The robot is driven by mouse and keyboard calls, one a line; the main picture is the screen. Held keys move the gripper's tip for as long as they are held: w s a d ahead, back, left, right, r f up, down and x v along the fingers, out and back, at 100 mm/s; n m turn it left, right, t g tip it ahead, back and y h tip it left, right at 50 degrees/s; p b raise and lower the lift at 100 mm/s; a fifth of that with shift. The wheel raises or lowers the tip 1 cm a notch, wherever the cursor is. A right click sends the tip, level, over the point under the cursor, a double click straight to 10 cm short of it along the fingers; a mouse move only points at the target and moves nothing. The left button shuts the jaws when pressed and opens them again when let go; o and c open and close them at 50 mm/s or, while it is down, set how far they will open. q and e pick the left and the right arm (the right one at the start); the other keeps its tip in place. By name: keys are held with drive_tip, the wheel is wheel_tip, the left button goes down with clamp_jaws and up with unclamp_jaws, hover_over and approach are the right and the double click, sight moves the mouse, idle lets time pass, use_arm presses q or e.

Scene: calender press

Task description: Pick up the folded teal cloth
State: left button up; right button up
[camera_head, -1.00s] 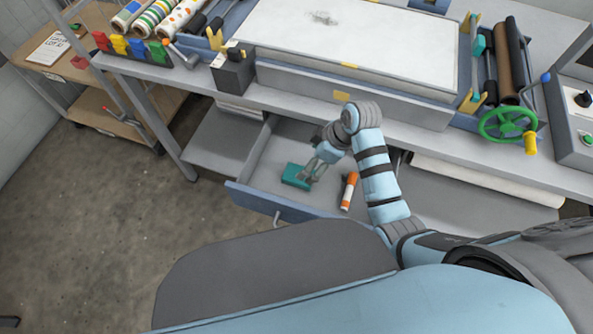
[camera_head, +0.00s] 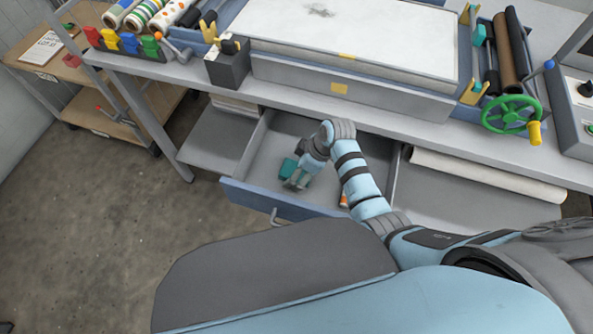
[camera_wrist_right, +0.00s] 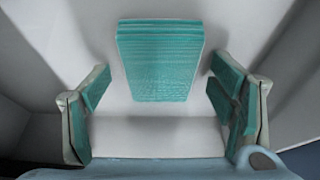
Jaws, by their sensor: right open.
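The folded teal cloth (camera_head: 288,168) lies in the open drawer (camera_head: 262,207), towards its left side. In the right wrist view the cloth (camera_wrist_right: 160,62) is a stacked, ribbed block on the pale drawer floor, roughly centred between the fingers. My right gripper (camera_head: 298,184) is in the drawer and partly covers the cloth in the head view. Its teal-padded fingers (camera_wrist_right: 160,85) are spread on either side of the cloth's near part, with gaps to both edges. My left gripper is not in view.
An orange and white cylinder (camera_head: 343,200) lies in the drawer, mostly behind my right arm. The drawer walls surround the gripper. The bench (camera_head: 300,104) overhangs the back, with a green handwheel (camera_head: 512,114) at right. A white roll (camera_head: 485,176) lies right of the drawer.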

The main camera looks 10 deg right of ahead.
drive_tip(key=shift+f, duration=0.1)
idle(0.3)
drive_tip(key=shift+s, duration=0.2)
drive_tip(key=c, duration=1.2)
drive_tip(key=shift+o, duration=0.2)
